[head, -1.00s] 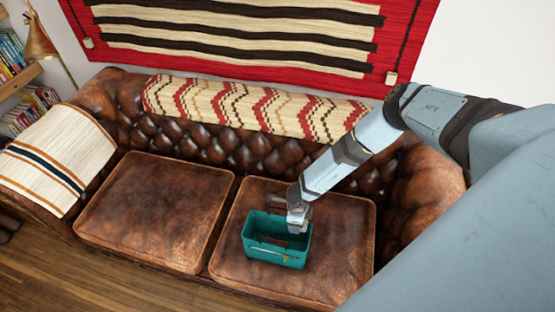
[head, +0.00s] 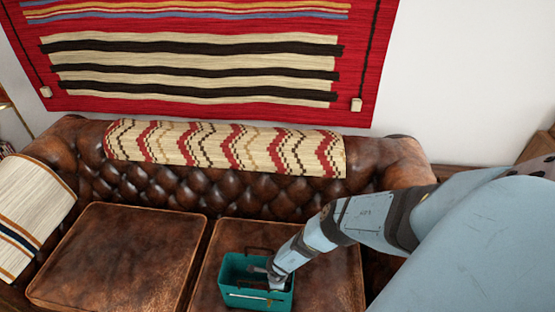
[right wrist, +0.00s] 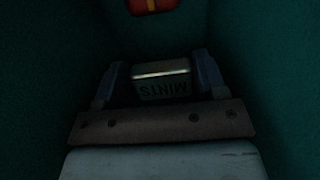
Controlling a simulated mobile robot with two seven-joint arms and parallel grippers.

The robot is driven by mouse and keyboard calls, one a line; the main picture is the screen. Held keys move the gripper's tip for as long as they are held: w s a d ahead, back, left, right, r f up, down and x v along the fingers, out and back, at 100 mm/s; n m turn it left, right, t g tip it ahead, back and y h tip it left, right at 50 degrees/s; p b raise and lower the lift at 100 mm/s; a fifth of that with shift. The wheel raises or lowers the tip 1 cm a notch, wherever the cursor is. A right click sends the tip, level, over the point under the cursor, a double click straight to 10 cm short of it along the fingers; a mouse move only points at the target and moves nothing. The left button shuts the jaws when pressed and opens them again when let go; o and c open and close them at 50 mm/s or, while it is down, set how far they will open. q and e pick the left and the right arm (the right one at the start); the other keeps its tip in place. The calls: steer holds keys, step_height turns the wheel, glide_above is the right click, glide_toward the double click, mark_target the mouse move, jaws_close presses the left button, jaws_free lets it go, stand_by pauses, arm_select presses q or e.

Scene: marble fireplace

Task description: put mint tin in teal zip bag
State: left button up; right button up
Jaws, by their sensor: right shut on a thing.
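The teal zip bag (head: 232,271) stands open at the top on the right seat cushion of the sofa. My right gripper (head: 275,281) reaches down into the bag from the right, its fingertips hidden behind the bag's front wall in the head view. My left gripper is not in view.
A red and orange item (right wrist: 150,5) lies beyond the tin inside the bag. The left seat cushion (head: 120,255) is clear. The tufted sofa back (head: 240,187), with a patterned blanket (head: 225,147) over it, rises behind the bag.

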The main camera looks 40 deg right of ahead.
steer(key=shift+f+b, duration=0.3)
steer(key=shift+f, duration=0.65)
step_height(320, 180, down, 4)
steer(key=b, duration=0.3)
steer(key=shift+f+b, duration=0.15)
steer(key=shift+b, duration=0.2)
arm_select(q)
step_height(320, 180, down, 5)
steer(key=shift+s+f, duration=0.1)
arm_select(e)
steer(key=o, duration=0.9)
steer(key=shift+o, duration=0.2)
